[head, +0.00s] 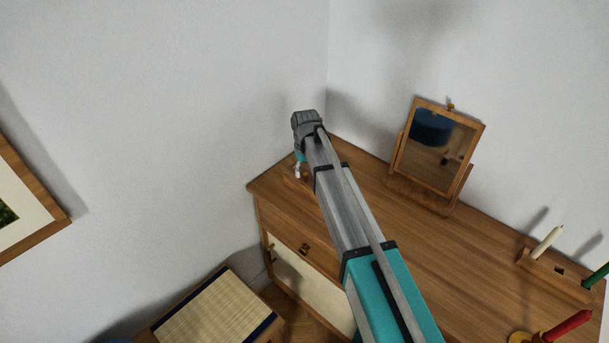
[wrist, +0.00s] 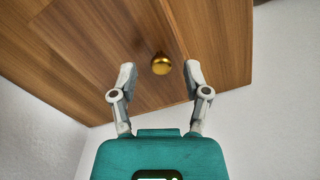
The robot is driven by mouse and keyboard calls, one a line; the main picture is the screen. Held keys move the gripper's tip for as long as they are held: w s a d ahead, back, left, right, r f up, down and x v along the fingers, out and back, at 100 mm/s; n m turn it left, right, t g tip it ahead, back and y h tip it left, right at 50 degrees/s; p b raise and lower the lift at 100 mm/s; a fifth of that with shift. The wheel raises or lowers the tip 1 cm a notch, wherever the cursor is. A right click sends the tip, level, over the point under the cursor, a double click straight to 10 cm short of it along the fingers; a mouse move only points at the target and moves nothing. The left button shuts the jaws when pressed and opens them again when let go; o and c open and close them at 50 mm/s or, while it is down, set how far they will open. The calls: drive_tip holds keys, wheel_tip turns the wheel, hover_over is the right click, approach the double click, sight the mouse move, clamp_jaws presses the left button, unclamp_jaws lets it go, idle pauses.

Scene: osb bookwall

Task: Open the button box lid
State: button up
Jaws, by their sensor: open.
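My gripper (wrist: 159,77) is open in the wrist view, with one finger on each side of a round brass knob (wrist: 161,63). The knob appears in the gap near the fingertips, and I see no finger touching it. The knob stands against brown striped wood; I cannot tell the button box's own outline from the wood around it. In the head view my gripper (head: 298,170) is low over the dresser's back left corner. A small piece of reddish wood (head: 294,183) shows below it, perhaps the box, mostly hidden by my arm.
The wooden dresser top (head: 375,205) stands against white walls in the corner. A tilting mirror (head: 432,150) stands at its back. A candle holder (head: 556,275) and a red candle (head: 567,325) are at the right. A mat-topped piece (head: 215,310) stands lower left.

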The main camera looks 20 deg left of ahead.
drive_tip(key=shift+f, duration=0.2)
clamp_jaws()
drive_tip(key=shift+w+a, duration=0.1)
drive_tip(key=shift+a, duration=0.15)
drive_tip(key=shift+d, duration=0.2)
drive_tip(key=shift+a, duration=0.1)
